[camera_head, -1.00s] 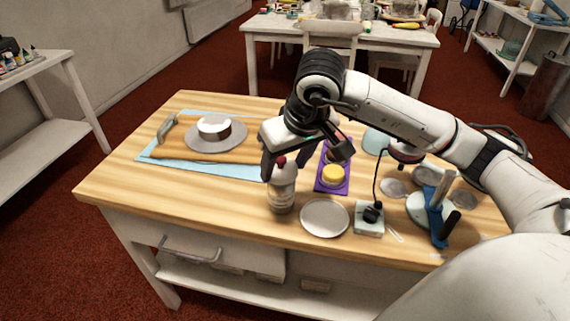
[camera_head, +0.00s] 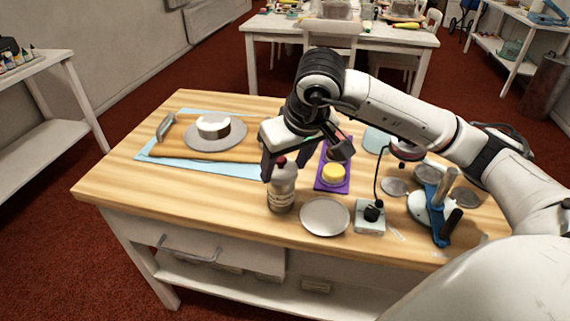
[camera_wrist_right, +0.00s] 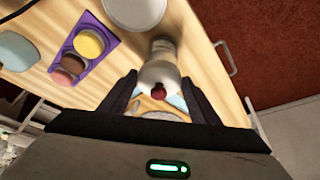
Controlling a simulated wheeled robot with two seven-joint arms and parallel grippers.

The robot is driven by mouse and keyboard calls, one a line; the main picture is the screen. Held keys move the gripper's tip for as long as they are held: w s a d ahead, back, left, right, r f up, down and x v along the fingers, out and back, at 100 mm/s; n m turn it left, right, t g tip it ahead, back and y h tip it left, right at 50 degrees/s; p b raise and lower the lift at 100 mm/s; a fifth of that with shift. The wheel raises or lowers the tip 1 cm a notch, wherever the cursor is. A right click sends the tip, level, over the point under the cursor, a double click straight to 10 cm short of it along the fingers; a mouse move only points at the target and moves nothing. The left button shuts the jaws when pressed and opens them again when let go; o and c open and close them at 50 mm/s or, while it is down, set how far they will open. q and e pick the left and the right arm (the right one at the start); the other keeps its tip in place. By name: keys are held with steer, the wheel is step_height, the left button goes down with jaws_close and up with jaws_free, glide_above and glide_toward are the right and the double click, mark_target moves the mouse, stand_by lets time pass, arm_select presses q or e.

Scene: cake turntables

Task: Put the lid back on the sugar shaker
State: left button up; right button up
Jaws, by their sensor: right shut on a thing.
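The sugar shaker (camera_head: 281,204) stands upright near the table's front edge, with a label around its lower part. A smooth grey rounded lid with a dark red tip (camera_head: 283,179) is at its top. In the right wrist view the grey lid (camera_wrist_right: 158,74) lies between the fingers, its red tip facing the camera. My right gripper (camera_head: 281,164) reaches down from above and is shut on the lid; it also shows in the right wrist view (camera_wrist_right: 160,92). The seam between lid and shaker is too small to judge whether they meet fully. My left gripper is not in view.
A grey plate (camera_head: 325,217) lies just right of the shaker. A purple tray (camera_head: 326,188) with round coloured items is behind it. A small scale-like device (camera_head: 370,220) and a blue-handled stand (camera_head: 444,212) are farther right. A cake turntable (camera_head: 196,143) is at left.

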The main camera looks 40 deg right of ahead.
steer(key=shift+f+b, duration=0.45)
steer(key=shift+b, duration=0.15)
stand_by(1.1)
steer(key=o, duration=1.6)
steer(key=shift+o, duration=0.2)
steer(key=shift+r, duration=0.15)
steer(key=shift+r+p, duration=2.4)
steer(key=shift+r, duration=0.95)
steer(key=shift+c, duration=0.4)
